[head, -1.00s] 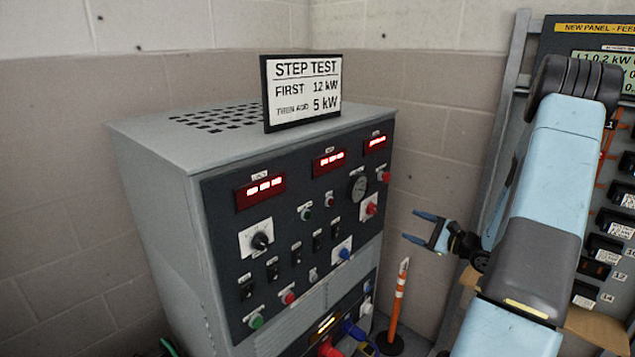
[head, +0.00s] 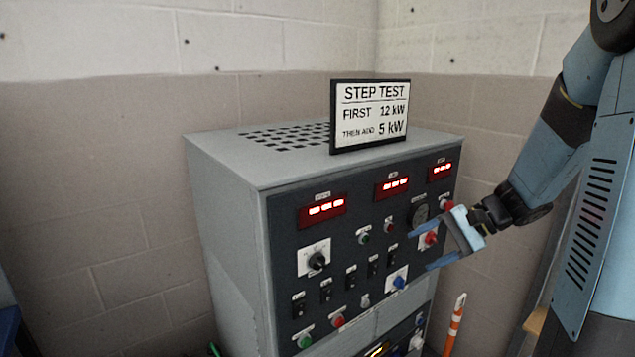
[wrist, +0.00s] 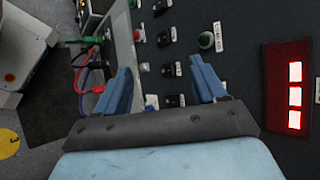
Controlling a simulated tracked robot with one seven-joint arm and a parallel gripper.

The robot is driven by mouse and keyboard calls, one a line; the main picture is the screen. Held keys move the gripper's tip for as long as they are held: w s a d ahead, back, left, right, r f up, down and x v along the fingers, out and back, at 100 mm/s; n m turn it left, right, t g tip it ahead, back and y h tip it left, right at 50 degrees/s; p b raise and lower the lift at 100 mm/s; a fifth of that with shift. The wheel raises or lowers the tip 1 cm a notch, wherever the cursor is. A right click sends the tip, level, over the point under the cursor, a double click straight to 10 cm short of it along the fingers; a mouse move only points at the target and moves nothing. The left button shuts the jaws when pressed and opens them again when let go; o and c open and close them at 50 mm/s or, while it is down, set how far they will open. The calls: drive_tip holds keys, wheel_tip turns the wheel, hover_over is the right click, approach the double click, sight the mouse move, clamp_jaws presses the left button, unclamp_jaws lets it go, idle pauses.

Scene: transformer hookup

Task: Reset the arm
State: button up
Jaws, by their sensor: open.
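My gripper (head: 432,251) is open and empty, with blue fingers, in front of the right part of the grey cabinet's control panel in the head view. In the wrist view my gripper (wrist: 163,85) shows its two blue fingers apart with nothing between them. My arm comes in from the upper right of the head view, bent at the elbow. The fingers overlap the panel in the picture; I cannot tell how far off they are.
The grey cabinet (head: 235,235) carries knobs, switches and red displays, with a step test sign (head: 370,115) on top. An orange and white post (head: 455,325) stands at its right. Coloured cables (wrist: 92,70) show in the wrist view.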

drive_tip(key=s+r+n+t+h, duration=0.3)
drive_tip(key=s+r+n+h, duration=0.4)
drive_tip(key=s, duration=1)
wheel_tip(320, 180, up, 4)
drive_tip(key=h, duration=0.3)
drive_tip(key=shift+a+r+n, duration=0.15)
drive_tip(key=shift+a+n, duration=0.2)
drive_tip(key=shift+n, duration=0.05)
